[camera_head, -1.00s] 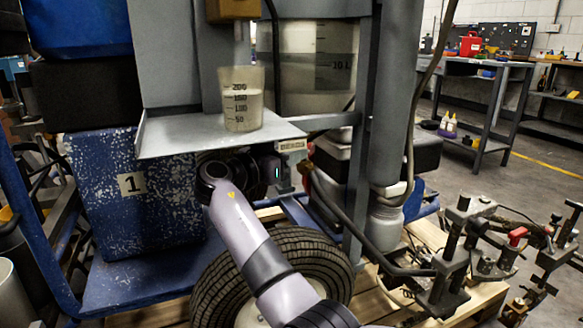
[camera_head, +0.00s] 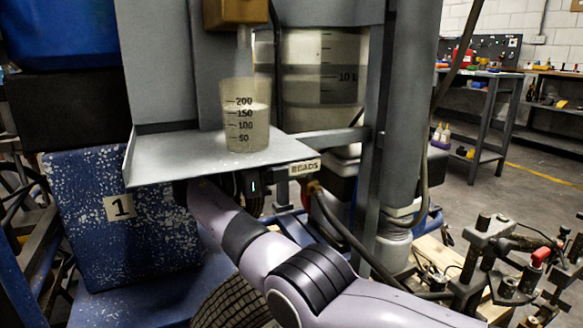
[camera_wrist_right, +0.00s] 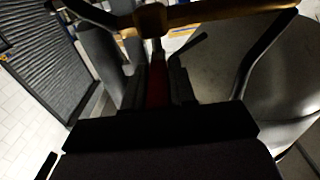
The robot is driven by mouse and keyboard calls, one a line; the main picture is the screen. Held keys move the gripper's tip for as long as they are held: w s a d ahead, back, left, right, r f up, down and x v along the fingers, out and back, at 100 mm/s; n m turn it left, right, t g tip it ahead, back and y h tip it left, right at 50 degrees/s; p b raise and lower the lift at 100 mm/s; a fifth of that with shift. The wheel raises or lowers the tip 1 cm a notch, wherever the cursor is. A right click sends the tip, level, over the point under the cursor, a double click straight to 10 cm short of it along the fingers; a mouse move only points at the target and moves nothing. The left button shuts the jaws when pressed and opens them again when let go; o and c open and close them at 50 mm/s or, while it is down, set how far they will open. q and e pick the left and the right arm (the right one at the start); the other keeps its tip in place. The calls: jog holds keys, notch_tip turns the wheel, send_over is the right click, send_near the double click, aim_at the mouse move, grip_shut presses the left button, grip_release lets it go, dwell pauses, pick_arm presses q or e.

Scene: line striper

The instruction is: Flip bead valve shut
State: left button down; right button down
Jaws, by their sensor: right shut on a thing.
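The bead valve shows in the right wrist view as a brass body and pipe (camera_wrist_right: 215,16) with a red lever (camera_wrist_right: 157,84). My right gripper (camera_wrist_right: 158,88) is shut on the red lever, with a dark finger on each side. In the head view the gripper is hidden beneath the grey shelf (camera_head: 165,165), whose front edge has a BEADS label (camera_head: 304,168). A clear measuring cup (camera_head: 245,122) stands upright on the shelf, partly filled with pale material. A pale stream (camera_head: 244,45) shows between the brass-coloured block (camera_head: 236,11) and the cup. My left gripper is not in view.
A dark hose (camera_head: 345,232) and a grey post (camera_head: 405,110) stand right of the shelf. A blue speckled box (camera_head: 120,235) marked 1 is at the left, with a tyre (camera_head: 238,300) below. Metal clamps (camera_head: 490,255) are at the lower right.

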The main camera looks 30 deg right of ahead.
jog(key=shift+d, duration=0.1)
dwell(0.3)
jog(key=c, duration=1)
grip_release()
